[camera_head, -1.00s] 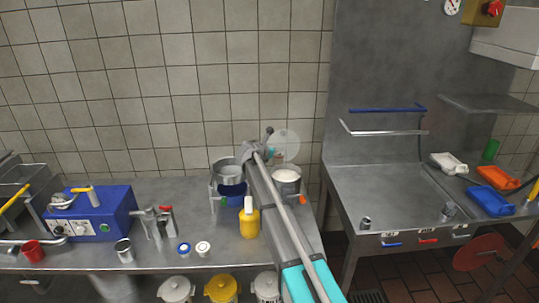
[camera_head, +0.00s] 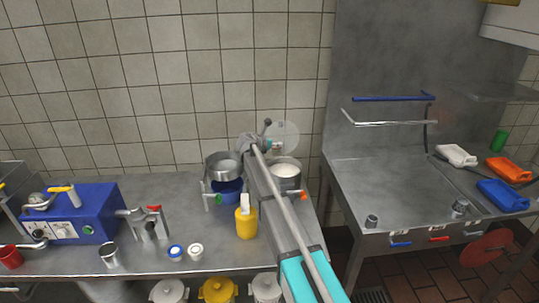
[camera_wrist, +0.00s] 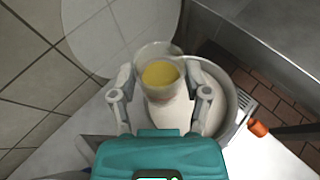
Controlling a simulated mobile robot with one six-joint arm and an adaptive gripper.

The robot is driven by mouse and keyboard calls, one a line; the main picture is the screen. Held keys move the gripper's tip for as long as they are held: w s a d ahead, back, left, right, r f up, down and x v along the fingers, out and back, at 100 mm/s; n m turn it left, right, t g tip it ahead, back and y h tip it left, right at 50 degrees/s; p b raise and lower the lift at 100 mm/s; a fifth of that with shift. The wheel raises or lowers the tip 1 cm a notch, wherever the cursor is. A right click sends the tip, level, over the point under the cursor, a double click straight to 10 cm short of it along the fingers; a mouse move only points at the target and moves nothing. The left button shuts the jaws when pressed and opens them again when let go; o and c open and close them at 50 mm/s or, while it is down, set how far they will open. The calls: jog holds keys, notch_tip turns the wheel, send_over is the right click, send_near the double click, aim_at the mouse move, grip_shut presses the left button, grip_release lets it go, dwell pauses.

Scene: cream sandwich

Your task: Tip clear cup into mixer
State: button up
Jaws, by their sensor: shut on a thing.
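My gripper (camera_wrist: 160,92) is shut on a clear cup (camera_wrist: 160,55) with yellow contents. The cup looks tilted slightly, if at all, and none of its contents is seen pouring. A round steel pot with white contents, which looks like the mixer (camera_wrist: 230,125), lies below and to the right of the cup in the wrist view. In the head view the pot (camera_head: 287,184) stands on the counter just right of my arm. There my gripper (camera_head: 270,145) is above and behind the pot, and the cup is hard to make out.
A clear round disc (camera_head: 283,135) stands upright behind the pot. A second steel bowl (camera_head: 222,171) sits over a blue vessel, left of my arm. A yellow bottle (camera_head: 246,222) stands close in front. The tiled wall is near behind; the stove top at right has free room.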

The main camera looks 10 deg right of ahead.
aim_at(277, 156)
jog(key=shift+w+a+f+b, duration=0.1)
jog(key=shift+w+f+b, duration=0.1)
jog(key=shift+f+b, duration=0.95)
jog(key=shift+w+f+b, duration=0.2)
jog(key=shift+f+b, duration=0.7)
jog(key=shift+f, duration=0.3)
jog(key=shift+a, duration=0.1)
jog(key=shift+s, duration=0.1)
jog(key=m+t+b, duration=0.1)
jog(key=s+d+f+m+t+y+b, duration=0.1)
jog(key=m, duration=0.1)
jog(key=shift+s+d+m+y, duration=0.1)
jog(key=shift+s+m+y, duration=0.05)
jog(key=shift+m+y, duration=0.15)
jog(key=shift+s+d+f+m+t+b, duration=0.1)
jog(key=shift+f+m+t+b, duration=0.05)
jog(key=shift+m+t+b, duration=0.2)
jog(key=shift+s+d+f+m+t+b, duration=0.1)
jog(key=shift+m+t+b, duration=0.15)
jog(key=shift+m, duration=0.2)
jog(key=shift+s+d+m+t+b, duration=0.4)
jog(key=shift+m+t+b, duration=0.65)
jog(key=shift+m, duration=0.9)
jog(key=shift+s+d+m+t+b, duration=0.4)
jog(key=shift+m+t+b, duration=0.2)
jog(key=shift+m+b, duration=1.05)
jog(key=shift+s+d+m+t+b, duration=0.4)
jog(key=shift+m+t+b, duration=0.55)
jog(key=shift+m, duration=1.25)
